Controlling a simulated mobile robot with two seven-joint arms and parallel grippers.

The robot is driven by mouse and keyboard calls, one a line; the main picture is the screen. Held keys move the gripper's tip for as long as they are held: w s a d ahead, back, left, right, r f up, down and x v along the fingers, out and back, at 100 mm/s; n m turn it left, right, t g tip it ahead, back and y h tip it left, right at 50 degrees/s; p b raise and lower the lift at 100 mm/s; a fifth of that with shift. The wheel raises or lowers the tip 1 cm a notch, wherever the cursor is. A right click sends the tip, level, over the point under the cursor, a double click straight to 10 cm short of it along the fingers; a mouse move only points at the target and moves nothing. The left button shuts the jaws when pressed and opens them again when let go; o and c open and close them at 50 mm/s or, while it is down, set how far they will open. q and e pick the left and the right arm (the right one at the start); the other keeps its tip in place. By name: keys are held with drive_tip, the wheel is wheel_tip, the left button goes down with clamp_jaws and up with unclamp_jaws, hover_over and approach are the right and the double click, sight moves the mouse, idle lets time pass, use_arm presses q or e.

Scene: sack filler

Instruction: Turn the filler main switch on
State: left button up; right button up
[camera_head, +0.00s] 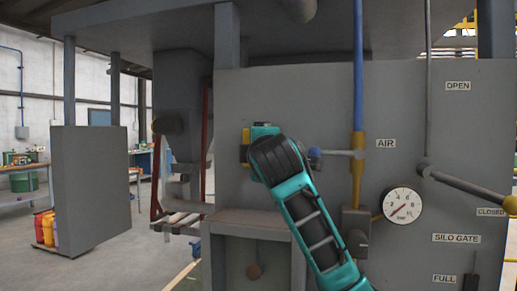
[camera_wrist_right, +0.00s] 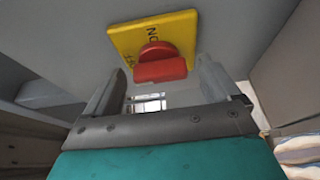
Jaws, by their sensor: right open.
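The main switch is a red knob (camera_wrist_right: 160,65) on a yellow plate (camera_wrist_right: 185,32) with dark lettering, upside down in the right wrist view. The lettering appears to read ON and OFF. In the head view only an edge of the yellow plate (camera_head: 245,146) shows on the grey panel; my right wrist hides the knob. My right gripper (camera_wrist_right: 160,82) is open, with its two fingers apart on either side below the red knob. The knob lies near the fingertips, roughly between them; contact cannot be told. My left gripper is not in view.
The grey panel (camera_head: 290,95) also carries a blue and yellow air pipe with a lever (camera_head: 340,153), a pressure gauge (camera_head: 402,205) and a long silo gate lever (camera_head: 465,186), close right of my forearm. A grey box (camera_head: 250,225) juts out below the switch.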

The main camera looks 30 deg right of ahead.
drive_tip(key=shift+w+d, duration=0.1)
drive_tip(key=shift+w, duration=0.05)
drive_tip(key=shift+c, duration=0.2)
drive_tip(key=c, duration=1)
